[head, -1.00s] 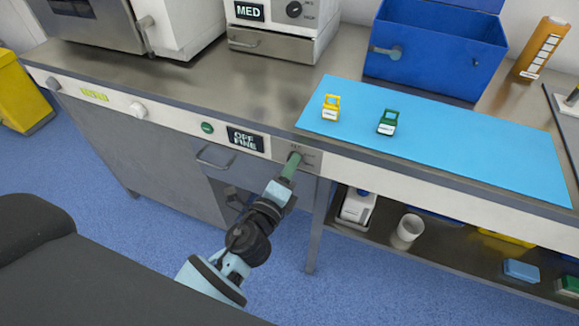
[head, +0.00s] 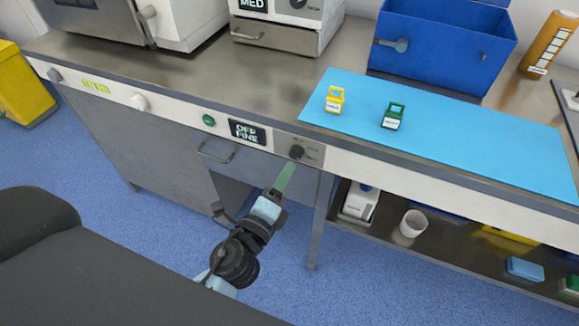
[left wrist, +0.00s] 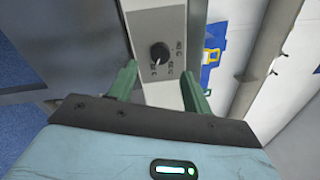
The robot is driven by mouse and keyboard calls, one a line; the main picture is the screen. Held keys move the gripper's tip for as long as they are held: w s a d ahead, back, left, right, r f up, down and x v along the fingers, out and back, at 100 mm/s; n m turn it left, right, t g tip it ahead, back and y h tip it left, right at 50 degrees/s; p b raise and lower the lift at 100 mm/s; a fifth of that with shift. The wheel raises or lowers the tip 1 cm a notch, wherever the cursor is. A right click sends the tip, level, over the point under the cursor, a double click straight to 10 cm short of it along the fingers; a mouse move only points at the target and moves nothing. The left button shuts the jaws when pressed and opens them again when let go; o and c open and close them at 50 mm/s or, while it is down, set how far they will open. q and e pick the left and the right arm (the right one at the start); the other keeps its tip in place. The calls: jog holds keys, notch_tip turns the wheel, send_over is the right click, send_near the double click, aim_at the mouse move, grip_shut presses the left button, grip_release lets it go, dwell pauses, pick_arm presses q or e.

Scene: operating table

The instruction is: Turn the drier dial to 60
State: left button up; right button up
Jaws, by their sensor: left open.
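A black dial (head: 297,151) sits on the front panel of the counter, just right of a dark display (head: 248,132) that seems to read "OFF FINE". The left wrist view shows the dial (left wrist: 159,52) with printed marks around it, too small to read surely; its pale pointer line seems to point down and slightly left there. My left gripper (head: 285,176), with green fingers, is just below and in front of the dial, apart from it. In the left wrist view the open fingers (left wrist: 160,84) stand either side, with the dial beyond them and nothing held. My right gripper is not in view.
A drawer handle (head: 216,152) juts out left of my gripper. A blue mat (head: 450,148) with two small tagged items lies on the counter above.

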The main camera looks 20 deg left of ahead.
pick_arm(q)
jog(key=shift+s+a, duration=0.1)
jog(key=shift+s, duration=1.15)
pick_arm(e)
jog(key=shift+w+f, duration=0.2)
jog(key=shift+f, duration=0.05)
pick_arm(q)
jog(key=shift+f, duration=0.1)
jog(key=s+a+f+n+g+p, duration=0.1)
jog(key=s+f+n+g+p, duration=0.2)
jog(key=s+n, duration=0.4)
jog(key=s+a+f+n+g+p, duration=0.1)
jog(key=s+f+n+g+p, duration=0.2)
jog(key=s+n, duration=0.3)
jog(key=s+a+f+n+g+p, duration=0.2)
jog(key=s+n, duration=0.5)
jog(key=s, duration=0.8)
notch_tip(320, 180, down, 4)
jog(key=shift+r+n+g+h+p, duration=0.2)
jog(key=shift+n+g+h+p, duration=0.15)
jog(key=shift+g+p, duration=0.7)
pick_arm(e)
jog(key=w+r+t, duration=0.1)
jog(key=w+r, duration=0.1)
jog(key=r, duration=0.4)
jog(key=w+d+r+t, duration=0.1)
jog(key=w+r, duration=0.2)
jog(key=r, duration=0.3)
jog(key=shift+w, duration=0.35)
